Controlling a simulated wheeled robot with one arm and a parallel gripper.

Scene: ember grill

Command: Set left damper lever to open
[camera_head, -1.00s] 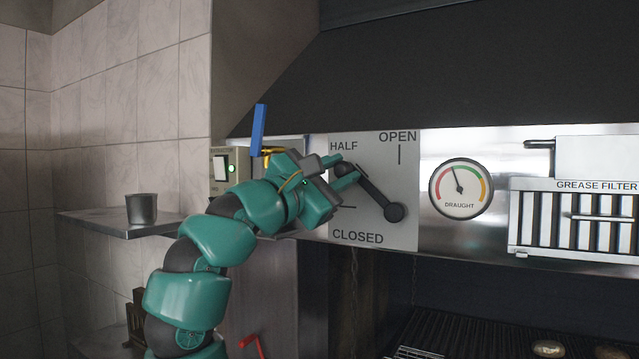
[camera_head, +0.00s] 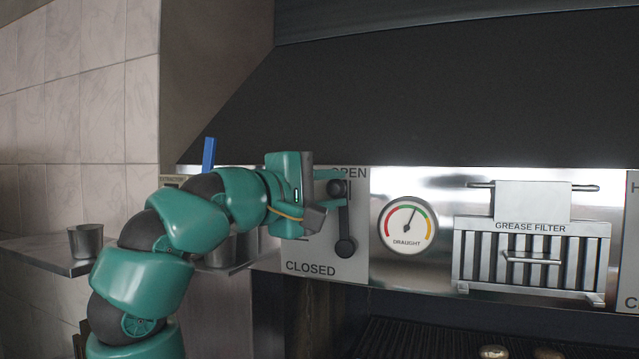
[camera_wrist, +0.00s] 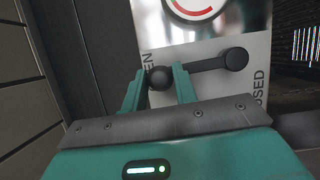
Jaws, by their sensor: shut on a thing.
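The damper lever (camera_head: 345,220) is a black bar on a pale plate (camera_head: 325,262) marked OPEN and CLOSED. Its round pivot is low, and its knob is at the top, at the OPEN mark, so the bar stands nearly upright. My gripper (camera_head: 336,190) is shut on the lever's knob from the left. In the wrist view the black knob (camera_wrist: 160,78) sits between my two teal fingers, with the bar (camera_wrist: 205,64) running right to the pivot. My gripper hides the HALF label and part of OPEN.
A draught gauge (camera_head: 408,227) is right of the plate, its needle in the green. Farther right is a grease filter (camera_head: 530,255) with a cloth (camera_head: 533,201) on a rail above it. A metal cup (camera_head: 86,241) stands on the left shelf (camera_head: 40,254). The dark hood (camera_head: 450,110) slopes above.

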